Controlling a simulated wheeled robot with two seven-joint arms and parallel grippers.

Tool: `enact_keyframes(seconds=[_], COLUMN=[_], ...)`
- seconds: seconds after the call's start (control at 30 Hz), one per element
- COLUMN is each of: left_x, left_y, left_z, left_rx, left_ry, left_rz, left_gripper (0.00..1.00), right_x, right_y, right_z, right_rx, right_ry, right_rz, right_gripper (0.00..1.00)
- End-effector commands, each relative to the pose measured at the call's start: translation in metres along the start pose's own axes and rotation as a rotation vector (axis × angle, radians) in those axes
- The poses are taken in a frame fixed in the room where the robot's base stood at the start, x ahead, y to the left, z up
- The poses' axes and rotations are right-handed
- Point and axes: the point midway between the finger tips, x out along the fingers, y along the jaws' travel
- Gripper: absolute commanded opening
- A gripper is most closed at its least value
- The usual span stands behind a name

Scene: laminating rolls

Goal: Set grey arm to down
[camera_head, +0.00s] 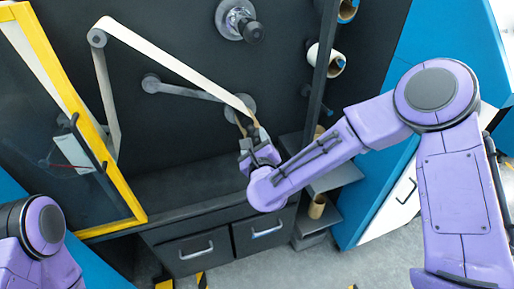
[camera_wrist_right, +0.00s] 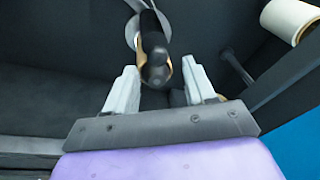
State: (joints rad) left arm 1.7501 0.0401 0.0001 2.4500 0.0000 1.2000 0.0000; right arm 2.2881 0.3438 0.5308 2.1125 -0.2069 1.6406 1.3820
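The grey arm (camera_head: 190,90) is a slim bar on the dark machine panel. It runs from a round end at the left, slightly down to the right, to a round grey disc (camera_head: 241,104). My right gripper (camera_head: 249,130) is just below that disc. In the right wrist view, my right gripper (camera_wrist_right: 162,82) has its fingers apart, with a dark rounded rod end (camera_wrist_right: 154,62) showing between and beyond them. I cannot tell whether a finger touches it. My left gripper is out of view; only part of my left arm shows at the lower left.
A cream web (camera_head: 172,58) runs from a grey roller (camera_head: 97,38) down to the disc area. A yellow-framed door (camera_head: 122,185) stands at the left. Paper rolls (camera_head: 326,60) sit on the right side, with shelves (camera_head: 335,178) below. Drawers (camera_head: 190,252) are under the ledge.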

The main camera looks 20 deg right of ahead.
Motion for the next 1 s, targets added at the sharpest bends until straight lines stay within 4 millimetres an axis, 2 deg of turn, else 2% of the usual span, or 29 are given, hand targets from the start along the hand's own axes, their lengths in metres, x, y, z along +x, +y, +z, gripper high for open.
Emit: enact_keyframes(seconds=[0.1, 0.23, 0.67, 0.77, 0.87, 0.9, 0.93, 0.97, 1.0], left_x=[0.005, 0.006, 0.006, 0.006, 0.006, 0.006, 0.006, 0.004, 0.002], left_y=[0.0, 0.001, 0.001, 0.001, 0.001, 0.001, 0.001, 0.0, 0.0], left_z=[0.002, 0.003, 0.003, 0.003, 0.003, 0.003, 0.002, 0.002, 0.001], left_rx=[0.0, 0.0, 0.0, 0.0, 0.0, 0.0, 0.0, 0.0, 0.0], left_ry=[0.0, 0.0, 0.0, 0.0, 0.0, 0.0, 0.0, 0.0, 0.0], left_rz=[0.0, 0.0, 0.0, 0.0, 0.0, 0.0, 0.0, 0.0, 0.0], left_gripper=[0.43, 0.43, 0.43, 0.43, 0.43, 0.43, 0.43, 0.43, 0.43], right_x=[-0.024, -0.038, -0.041, -0.041, -0.043, -0.046, -0.05, -0.058, -0.071], right_y=[0.001, 0.0, -0.001, 0.0, 0.01, 0.017, 0.024, 0.034, 0.045], right_z=[-0.001, -0.001, -0.001, 0.0, -0.004, -0.014, -0.03, -0.055, -0.091], right_rx=[-0.001, -0.001, -0.001, -0.047, -0.287, -0.459, -0.62, -0.797, -1.005], right_ry=[-0.001, 0.0, 0.0, -0.001, -0.001, 0.006, 0.02, 0.039, 0.062], right_rz=[0.001, -0.001, -0.001, 0.003, 0.056, 0.101, 0.15, 0.221, 0.323], right_gripper=[0.55, 0.55, 0.55, 0.55, 0.55, 0.55, 0.55, 0.55, 0.55])
